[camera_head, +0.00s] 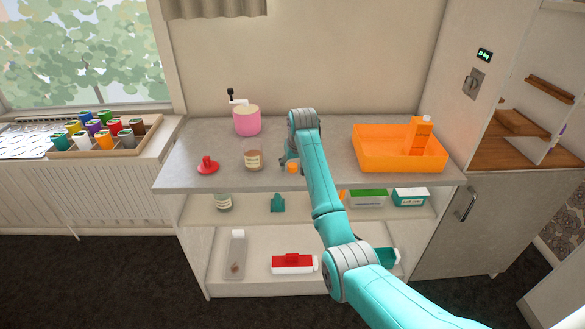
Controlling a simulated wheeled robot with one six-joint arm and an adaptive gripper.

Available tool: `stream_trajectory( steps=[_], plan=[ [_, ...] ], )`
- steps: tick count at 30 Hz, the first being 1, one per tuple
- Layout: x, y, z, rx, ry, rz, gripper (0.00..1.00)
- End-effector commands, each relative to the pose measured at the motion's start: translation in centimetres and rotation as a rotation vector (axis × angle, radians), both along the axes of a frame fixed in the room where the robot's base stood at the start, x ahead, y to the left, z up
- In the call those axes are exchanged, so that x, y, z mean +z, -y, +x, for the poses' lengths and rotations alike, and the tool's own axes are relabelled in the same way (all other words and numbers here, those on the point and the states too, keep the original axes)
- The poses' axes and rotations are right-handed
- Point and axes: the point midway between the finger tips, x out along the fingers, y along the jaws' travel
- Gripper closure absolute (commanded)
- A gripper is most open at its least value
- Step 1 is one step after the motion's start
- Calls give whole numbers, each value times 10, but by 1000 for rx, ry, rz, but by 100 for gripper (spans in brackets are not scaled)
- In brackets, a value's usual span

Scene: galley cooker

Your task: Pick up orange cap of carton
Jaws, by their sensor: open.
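A small orange cap (293,168) sits on the grey counter near its front edge, just left of my arm. My gripper (284,161) reaches down beside the cap, at its upper left. The gripper is small and partly hidden by my arm, and I cannot tell whether it touches the cap. It is open, with nothing seen in it. An orange carton (419,137) stands in the orange tray (400,164) at the right of the counter, with a pale top.
A labelled jar (252,158) and a red lid-like object (207,165) stand left of the gripper. A pink canister (247,121) with a crank is behind. The counter (345,128) has free room behind the arm. Shelves below hold several containers.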

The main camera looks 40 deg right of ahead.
Motion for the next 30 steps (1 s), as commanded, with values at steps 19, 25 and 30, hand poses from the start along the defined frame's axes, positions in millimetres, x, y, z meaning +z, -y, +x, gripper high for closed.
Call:
stream_trajectory(
  steps=[19, 25, 30],
  plan=[
    [-2, 0, 1, 0, 1, 0, 80],
    [1, 0, 1, 0, 2, -1, 80],
    [24, 1, 2, 0, 5, -2, 81]
  ],
)
